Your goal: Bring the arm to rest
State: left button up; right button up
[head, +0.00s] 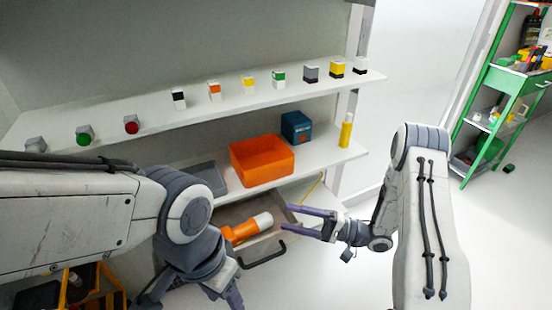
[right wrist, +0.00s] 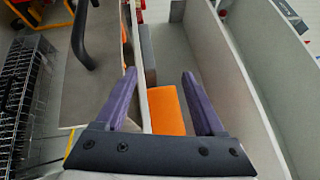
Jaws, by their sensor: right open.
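My right arm (head: 425,235) stands at the right of the head view. Its gripper (head: 288,218) has two purple fingers spread apart with nothing between them, pointing left beside the open drawer. In the right wrist view the same gripper (right wrist: 158,75) is open and empty, and an orange bin (right wrist: 167,112) shows beyond and between the fingers. My left arm (head: 70,215) comes in from the left. Its gripper end points down at the bottom edge of the head view, partly cut off, and its jaw state is unclear.
An open drawer with a dark handle (head: 262,256) holds an orange and white object (head: 248,228). Shelves above carry small boxes, buttons, an orange bin (head: 262,160), a blue box (head: 296,127) and a yellow bottle (head: 346,130). A green cart (head: 490,100) stands far right.

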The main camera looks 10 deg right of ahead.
jog(key=w+a+r+n+h+p, duration=0.4)
jog(key=w+a+r+n+h, duration=0.15)
jog(key=w+h, duration=0.2)
notch_tip(320, 180, up, 7)
jog(key=w+a+n+t+h+p, duration=0.1)
jog(key=n+t+h+p, duration=0.1)
jog(key=h+p, duration=0.3)
jog(key=s+r+n+g+h+p, duration=0.1)
jog(key=s+r, duration=0.3)
jog(key=s, duration=0.6)
jog(key=s+r+n+g+h+p, duration=0.2)
jog(key=s+r+g+p, duration=0.1)
jog(key=s, duration=0.8)
jog(key=s+r+n+g+h+p, duration=0.1)
jog(key=s+r+n+g+h, duration=0.1)
jog(key=s+r, duration=0.5)
jog(key=s+g, duration=0.1)
jog(key=s, duration=0.2)
jog(key=shift+s+a+g+p, duration=0.15)
jog(key=shift+g+p, duration=0.25)
jog(key=shift+h, duration=0.25)
